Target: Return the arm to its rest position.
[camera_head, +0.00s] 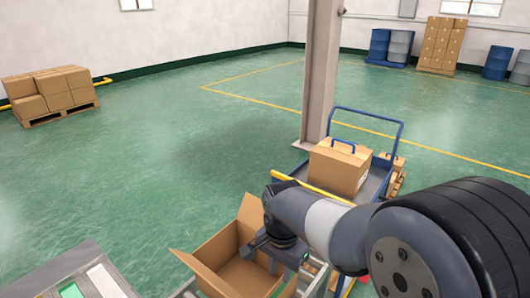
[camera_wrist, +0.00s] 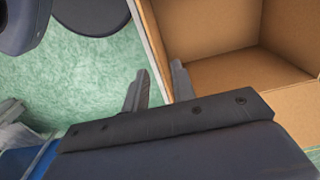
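My arm reaches in from the lower right of the head view, bent, with its wrist at the right side of an open cardboard box (camera_head: 222,245). Green floor and the box's edge show behind the fingers. The open box also fills the upper right of the wrist view (camera_wrist: 215,40), and the part of its inside that shows is bare. In the head view the fingertips are mostly hidden by my wrist.
A blue cart (camera_head: 372,185) carries a closed carton (camera_head: 340,165) with a blue handle, just beyond my arm. A grey post (camera_head: 320,75) stands behind it. A grey station (camera_head: 75,278) is at the lower left. Open green floor (camera_head: 150,170) lies left.

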